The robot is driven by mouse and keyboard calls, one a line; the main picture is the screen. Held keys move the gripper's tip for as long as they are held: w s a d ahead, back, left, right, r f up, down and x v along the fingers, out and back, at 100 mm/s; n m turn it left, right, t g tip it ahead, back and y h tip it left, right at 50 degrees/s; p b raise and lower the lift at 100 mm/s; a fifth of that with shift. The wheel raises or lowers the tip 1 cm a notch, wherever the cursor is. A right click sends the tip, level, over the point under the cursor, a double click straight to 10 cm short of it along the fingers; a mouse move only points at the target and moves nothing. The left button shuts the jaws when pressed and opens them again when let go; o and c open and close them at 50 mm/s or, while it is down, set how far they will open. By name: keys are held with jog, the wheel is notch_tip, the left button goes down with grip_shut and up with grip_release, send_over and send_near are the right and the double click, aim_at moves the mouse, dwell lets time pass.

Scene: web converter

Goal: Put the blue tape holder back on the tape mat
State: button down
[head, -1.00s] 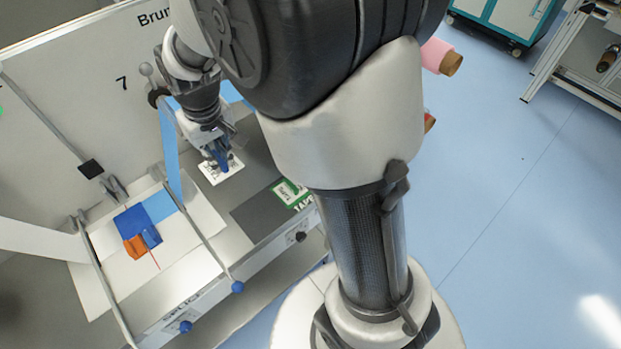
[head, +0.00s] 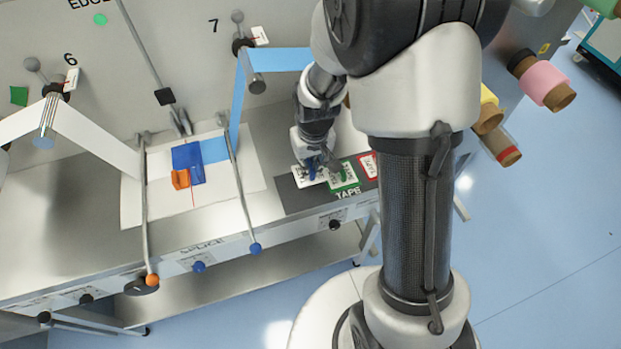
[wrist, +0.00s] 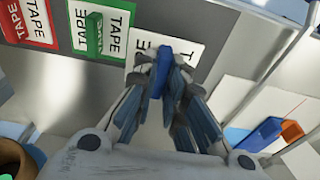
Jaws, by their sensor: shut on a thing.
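My gripper (head: 313,165) is shut on the upright blue grip of the blue tape holder (wrist: 162,72). Its white card with black TAPE lettering shows below the fingers, also in the head view (head: 297,176). The card is over the left part of the dark grey tape mat (head: 290,199), left of the green tape holder (head: 344,177). Whether it touches the mat I cannot tell. The fingers hide part of the card.
The red tape holder (head: 368,166) lies right of the green one. To the left, a white splice board (head: 250,177) carries a blue piece (head: 188,158) and an orange piece (head: 180,179) between two metal bars. Blue web (head: 285,60) hangs behind.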

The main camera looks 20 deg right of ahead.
jog(key=shift+f+b, duration=0.6)
jog(key=shift+f, duration=1.9)
jog(key=shift+f, duration=0.2)
jog(key=c, duration=1.7)
grip_release()
jog(key=shift+o, duration=0.2)
jog(key=shift+r, duration=0.15)
